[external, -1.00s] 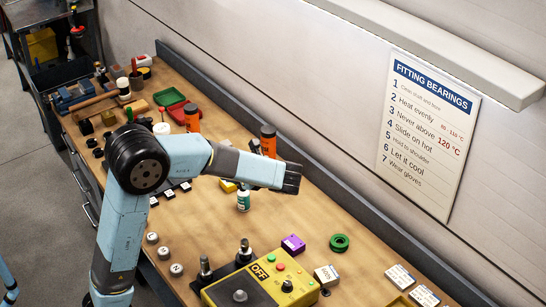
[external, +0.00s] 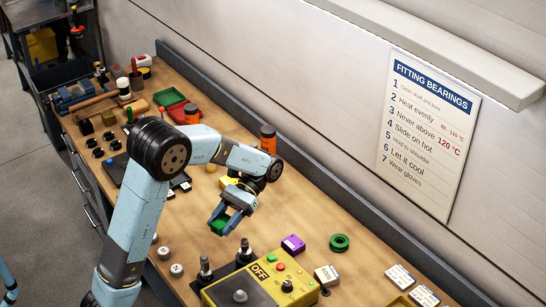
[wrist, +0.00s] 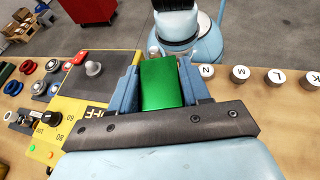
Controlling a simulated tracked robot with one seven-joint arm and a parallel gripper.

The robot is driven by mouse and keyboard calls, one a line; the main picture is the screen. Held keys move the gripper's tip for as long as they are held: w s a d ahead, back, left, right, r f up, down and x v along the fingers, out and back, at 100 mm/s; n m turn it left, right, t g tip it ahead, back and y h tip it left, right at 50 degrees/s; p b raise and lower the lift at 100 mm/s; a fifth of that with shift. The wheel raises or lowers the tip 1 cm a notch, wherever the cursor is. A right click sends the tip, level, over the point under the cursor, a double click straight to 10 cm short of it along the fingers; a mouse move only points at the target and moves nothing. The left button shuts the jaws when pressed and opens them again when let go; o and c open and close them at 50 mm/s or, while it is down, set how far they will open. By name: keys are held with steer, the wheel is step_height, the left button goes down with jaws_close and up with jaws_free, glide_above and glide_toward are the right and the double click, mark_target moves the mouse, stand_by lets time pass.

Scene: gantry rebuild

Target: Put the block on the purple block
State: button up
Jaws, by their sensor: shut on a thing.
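A green block (wrist: 162,82) is held between the two fingers of my gripper (external: 229,222). The same green block shows in the external view (external: 219,226), partly covered by the fingers, and it looks raised above the bench. The purple block (external: 293,243) sits on the bench, to the right of and a little below my gripper in the picture. Nothing lies on top of the purple block. I cannot make it out in the wrist view.
A yellow control box (external: 262,284) with an OFF label stands in front of the purple block. Dark posts (external: 245,252) stand left of it. White lettered discs (wrist: 241,73) line the bench edge.

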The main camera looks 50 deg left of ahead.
steer(key=w+d+r+n+t+h, duration=0.3)
steer(key=r+n+t+h, duration=0.15)
steer(key=n+t, duration=0.5)
steer(key=w+d+r+n+t+h, duration=0.35)
steer(key=r+n+t, duration=0.25)
steer(key=n+t, duration=0.35)
steer(key=g, duration=0.1)
glide_above(294, 242)
steer(key=s, duration=0.1)
steer(key=shift+h, duration=0.3)
step_height(294, 242, down, 19)
steer(key=shift+s+f, duration=0.1)
steer(key=shift+s, duration=0.05)
steer(key=shift+w+f, duration=0.6)
steer(key=shift+f, duration=1.65)
steer(key=o, duration=1.2)
